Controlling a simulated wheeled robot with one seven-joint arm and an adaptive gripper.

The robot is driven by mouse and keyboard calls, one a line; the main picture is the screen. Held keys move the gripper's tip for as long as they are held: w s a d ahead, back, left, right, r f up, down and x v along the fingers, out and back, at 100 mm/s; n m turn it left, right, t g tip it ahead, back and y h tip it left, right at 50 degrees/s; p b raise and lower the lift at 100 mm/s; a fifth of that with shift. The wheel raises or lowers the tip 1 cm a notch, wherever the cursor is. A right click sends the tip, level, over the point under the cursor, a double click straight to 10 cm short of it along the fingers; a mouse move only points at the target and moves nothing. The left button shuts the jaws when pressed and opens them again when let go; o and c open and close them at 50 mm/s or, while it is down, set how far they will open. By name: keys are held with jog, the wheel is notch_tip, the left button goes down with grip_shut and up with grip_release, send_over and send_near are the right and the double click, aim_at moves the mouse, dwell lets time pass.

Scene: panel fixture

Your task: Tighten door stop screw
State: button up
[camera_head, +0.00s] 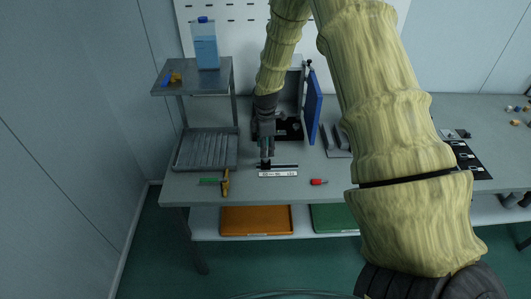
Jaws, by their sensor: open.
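A grey box fixture (292,88) stands at the back of the workbench with its blue door (314,106) swung open toward the right. The door stop screw is too small to make out or is hidden. My gripper (266,164) points down over the bench in front of the fixture, near the left end of a white marked strip (283,174). It is open, and I see nothing held in it. Whether its fingertips touch the strip or bench cannot be told. A small red-handled tool (318,182) lies on the bench to the right of the strip.
A ribbed grey tray (207,150) sits left under a raised shelf (215,78) holding a blue bottle (205,52). Orange (256,221) and green (334,219) trays sit below. My arm hides the bench's right-middle.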

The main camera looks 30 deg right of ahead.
aim_at(266, 160)
jog(key=shift+f+p, duration=0.65)
jog(key=shift+f, duration=1.6)
grip_shut()
